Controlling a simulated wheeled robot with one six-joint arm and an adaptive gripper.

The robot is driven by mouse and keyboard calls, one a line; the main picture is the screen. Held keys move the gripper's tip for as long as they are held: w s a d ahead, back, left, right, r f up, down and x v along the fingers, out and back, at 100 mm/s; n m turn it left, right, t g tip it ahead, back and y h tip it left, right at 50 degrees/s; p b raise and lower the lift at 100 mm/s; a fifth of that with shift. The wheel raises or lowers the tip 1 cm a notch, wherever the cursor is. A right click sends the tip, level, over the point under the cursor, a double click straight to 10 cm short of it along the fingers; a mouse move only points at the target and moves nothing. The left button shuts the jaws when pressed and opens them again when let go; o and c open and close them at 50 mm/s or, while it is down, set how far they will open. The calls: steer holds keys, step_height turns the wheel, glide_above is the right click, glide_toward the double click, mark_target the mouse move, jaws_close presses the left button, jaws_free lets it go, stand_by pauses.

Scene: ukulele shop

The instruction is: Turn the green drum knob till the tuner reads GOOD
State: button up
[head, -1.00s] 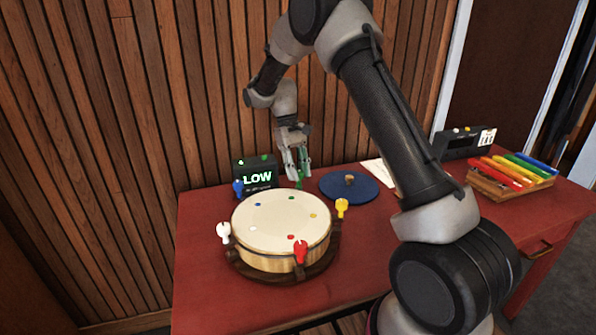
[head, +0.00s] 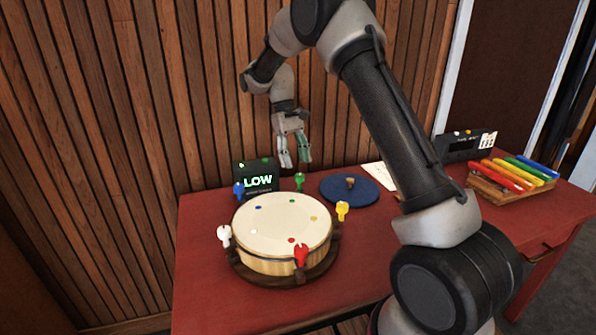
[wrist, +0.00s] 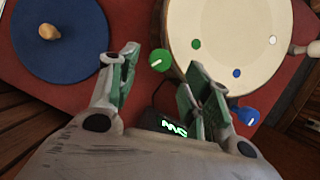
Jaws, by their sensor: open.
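The green knob (head: 299,181) stands at the back rim of the drum (head: 282,226). In the wrist view the green knob (wrist: 160,60) shows between and beyond my fingertips, with a pale line on its top. My gripper (head: 294,164) is open and empty, above and slightly behind the green knob, not touching it. Its spread fingers also show in the wrist view (wrist: 162,66). The tuner (head: 257,181) behind the drum reads LOW in green. In the wrist view the tuner (wrist: 165,121) is partly hidden by my gripper.
Blue (head: 239,190), white (head: 224,236), red (head: 301,255) and yellow (head: 342,211) knobs surround the drum. A blue round mat (head: 362,192) with a small wooden piece lies to the right. A xylophone (head: 512,178) and a dark box (head: 462,146) stand farther right.

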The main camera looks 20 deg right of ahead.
steer(key=v, duration=0.7)
step_height(320, 180, down, 4)
steer(key=s, duration=0.3)
steer(key=s+d+r+m+t, duration=0.1)
steer(key=s+d+r+t, duration=0.2)
steer(key=s, duration=0.8)
steer(key=s+d+r+m+t, duration=0.1)
steer(key=s+d+r, duration=0.4)
steer(key=s, duration=0.7)
steer(key=s+d+r+m+t+y, duration=0.1)
steer(key=s+d+r+t, duration=0.2)
steer(key=s, duration=0.8)
steer(key=shift+s+d+r+t, duration=0.25)
steer(key=shift+d+r+t, duration=0.15)
steer(key=shift+r+t, duration=0.5)
